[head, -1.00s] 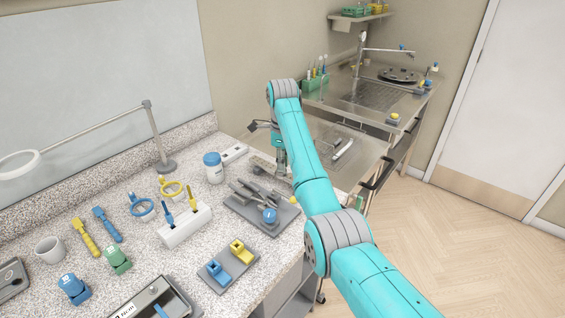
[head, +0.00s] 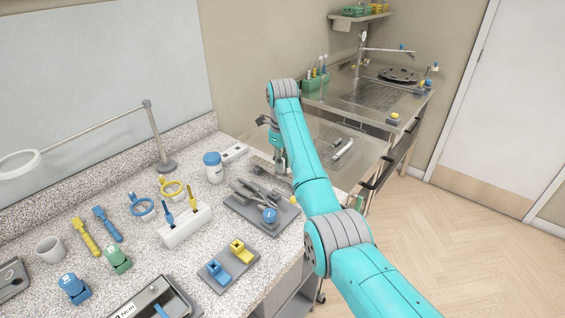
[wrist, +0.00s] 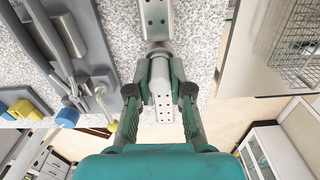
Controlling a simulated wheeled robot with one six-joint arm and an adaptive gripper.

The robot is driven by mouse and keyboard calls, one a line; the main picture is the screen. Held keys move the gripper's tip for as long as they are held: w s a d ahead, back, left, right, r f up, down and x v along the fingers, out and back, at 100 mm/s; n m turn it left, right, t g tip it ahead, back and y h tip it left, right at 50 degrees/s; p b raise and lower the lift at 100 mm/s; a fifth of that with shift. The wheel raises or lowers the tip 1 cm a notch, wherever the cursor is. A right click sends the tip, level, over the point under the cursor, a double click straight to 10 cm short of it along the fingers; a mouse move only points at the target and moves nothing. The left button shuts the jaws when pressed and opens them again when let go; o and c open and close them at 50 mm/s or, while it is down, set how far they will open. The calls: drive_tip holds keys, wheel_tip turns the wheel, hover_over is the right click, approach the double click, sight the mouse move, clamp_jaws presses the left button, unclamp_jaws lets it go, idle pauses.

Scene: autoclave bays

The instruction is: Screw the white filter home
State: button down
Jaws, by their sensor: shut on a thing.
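In the wrist view, my gripper (wrist: 160,88) has both green fingers closed in on a pale, tapered piece with rows of small dark holes, which looks like the white filter (wrist: 163,104). Its far end meets a grey metal fitting (wrist: 155,18) with holes, over the speckled counter. I cannot tell whether the thread is engaged or how deep it sits.
A grey tool tray (head: 240,208) with metal parts and a blue-capped jar (head: 213,168) stand on the counter near my gripper. A steel table (head: 365,150) is just beyond. In the wrist view, a wire basket (wrist: 296,40) is at the upper right.

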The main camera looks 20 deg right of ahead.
drive_tip(key=shift+f+m, duration=0.15)
drive_tip(key=shift+m, duration=0.75)
drive_tip(key=shift+s+a+m, duration=0.1)
drive_tip(key=shift+m, duration=1.6)
drive_tip(key=c, duration=1.2)
unclamp_jaws()
drive_tip(key=shift+o, duration=0.2)
